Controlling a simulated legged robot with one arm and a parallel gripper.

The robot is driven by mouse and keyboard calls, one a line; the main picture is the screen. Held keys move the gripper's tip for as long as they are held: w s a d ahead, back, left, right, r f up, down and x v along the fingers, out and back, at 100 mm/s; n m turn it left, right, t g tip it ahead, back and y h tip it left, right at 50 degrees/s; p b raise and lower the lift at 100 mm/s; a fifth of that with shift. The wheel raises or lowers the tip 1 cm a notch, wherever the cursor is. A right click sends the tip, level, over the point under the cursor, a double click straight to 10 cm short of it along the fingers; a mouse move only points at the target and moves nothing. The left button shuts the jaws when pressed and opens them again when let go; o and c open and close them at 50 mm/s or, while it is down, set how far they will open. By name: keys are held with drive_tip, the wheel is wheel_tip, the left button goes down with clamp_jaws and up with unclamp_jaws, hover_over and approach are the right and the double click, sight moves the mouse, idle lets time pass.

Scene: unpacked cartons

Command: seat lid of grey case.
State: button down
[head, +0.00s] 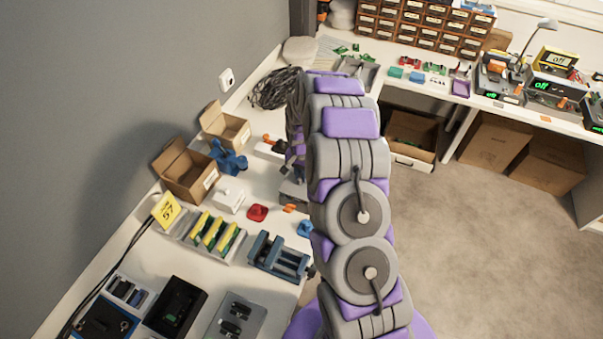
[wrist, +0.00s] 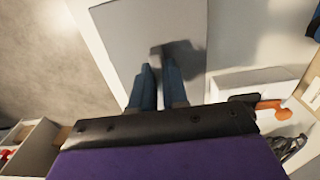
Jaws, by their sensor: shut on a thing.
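My gripper (wrist: 160,70) has its two blue fingers close together over a flat grey panel, which looks like the lid (wrist: 135,30) of the grey case. The fingers are shut on a small grip at the lid; the fingertips mostly hide it. A dark patch shows just beyond the tips. In the head view a grey box, apparently the case with its lid (head: 292,192), shows at the table's right edge, partly behind my arm. My gripper (head: 293,168) is just above it. I cannot tell whether the lid sits flush or is raised.
A white box (head: 268,149) with an orange part stands close beyond the case. A blue clamp-like thing (head: 228,160), a red piece (head: 257,212) and a blue vise (head: 279,257) are nearby. Open cartons (head: 187,174) stand by the wall. Open floor (head: 470,240) lies to the right.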

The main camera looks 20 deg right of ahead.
drive_tip(key=shift+f, duration=1.15)
drive_tip(key=c, duration=1.1)
unclamp_jaws()
drive_tip(key=shift+o, duration=0.2)
wheel_tip(320, 180, up, 17)
drive_tip(key=p, duration=0.2)
drive_tip(key=shift+r, duration=0.2)
